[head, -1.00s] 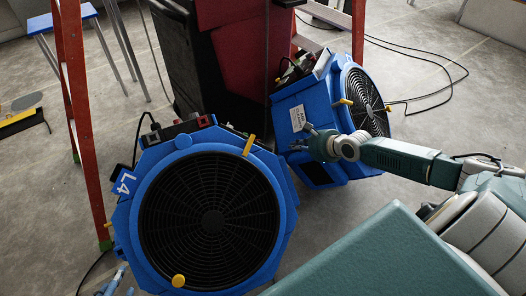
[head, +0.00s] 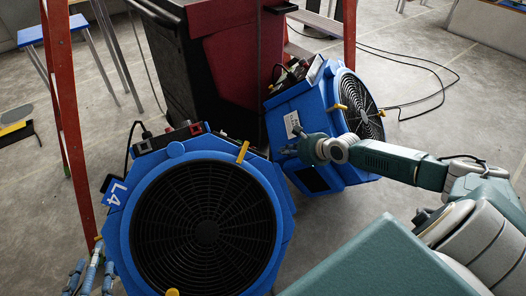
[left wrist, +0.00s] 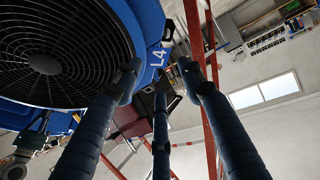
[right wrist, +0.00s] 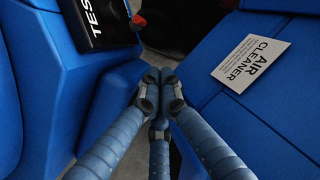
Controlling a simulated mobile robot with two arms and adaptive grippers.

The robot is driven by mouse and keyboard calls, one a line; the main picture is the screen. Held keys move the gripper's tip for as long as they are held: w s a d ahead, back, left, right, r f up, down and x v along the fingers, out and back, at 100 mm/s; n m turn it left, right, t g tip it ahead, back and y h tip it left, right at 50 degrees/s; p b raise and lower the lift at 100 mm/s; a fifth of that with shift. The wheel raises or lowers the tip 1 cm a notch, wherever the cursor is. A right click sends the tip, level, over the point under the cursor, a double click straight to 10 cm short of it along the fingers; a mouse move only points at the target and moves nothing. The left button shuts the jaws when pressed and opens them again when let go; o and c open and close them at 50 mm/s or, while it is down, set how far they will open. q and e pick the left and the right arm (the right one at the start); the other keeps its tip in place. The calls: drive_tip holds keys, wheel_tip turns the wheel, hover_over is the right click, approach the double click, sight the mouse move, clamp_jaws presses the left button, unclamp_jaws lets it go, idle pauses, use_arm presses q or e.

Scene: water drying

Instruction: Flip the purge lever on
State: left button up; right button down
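No lever marked purge can be made out. The blue L4 fan unit (head: 120,232) stands in front, with a yellow piece (head: 243,152) on its top rim and another (head: 172,292) at its lower edge. A second blue unit (head: 292,100) behind it carries an "AIR CLEANER" label (right wrist: 251,63) and a yellow piece (head: 337,106). My left gripper (head: 92,278) is low at the L4 unit's left, open and empty; its fingers are spread in the left wrist view (left wrist: 160,84). My right gripper (head: 296,147) is shut and empty between the units; its fingertips meet in the right wrist view (right wrist: 160,88).
A red and black machine (head: 232,60) stands behind the units. Red ladder legs (head: 66,130) rise at the left, beside a blue stool (head: 65,28). Black cables (head: 425,80) lie on the floor at the right. Open grey floor (head: 30,190) shows at the left.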

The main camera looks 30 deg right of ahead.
use_arm(q)
wheel_tip(320, 180, up, 19)
drive_tip(key=d+t+h+b, duration=0.3)
drive_tip(key=t+b, duration=0.1)
drive_tip(key=t, duration=0.6)
use_arm(e)
drive_tip(key=w+a+f, duration=0.1)
drive_tip(key=w, duration=0.1)
drive_tip(key=w+a+f, duration=0.1)
drive_tip(key=w, duration=0.2)
drive_tip(key=w+a+f+b, duration=0.1)
drive_tip(key=w, duration=0.1)
drive_tip(key=shift+w+a+f, duration=0.25)
drive_tip(key=shift+a+f, duration=0.05)
drive_tip(key=shift+f, duration=0.05)
use_arm(q)
drive_tip(key=s+a+r+t+h, duration=0.1)
drive_tip(key=s+r+t, duration=0.2)
drive_tip(key=r, duration=0.3)
drive_tip(key=shift+s+r+t+h, duration=0.3)
drive_tip(key=shift+s+r+h, duration=0.1)
drive_tip(key=shift+s, duration=0.3)
use_arm(e)
drive_tip(key=shift+w+a+r, duration=0.15)
drive_tip(key=shift+w+a, duration=0.05)
drive_tip(key=shift+a, duration=0.05)
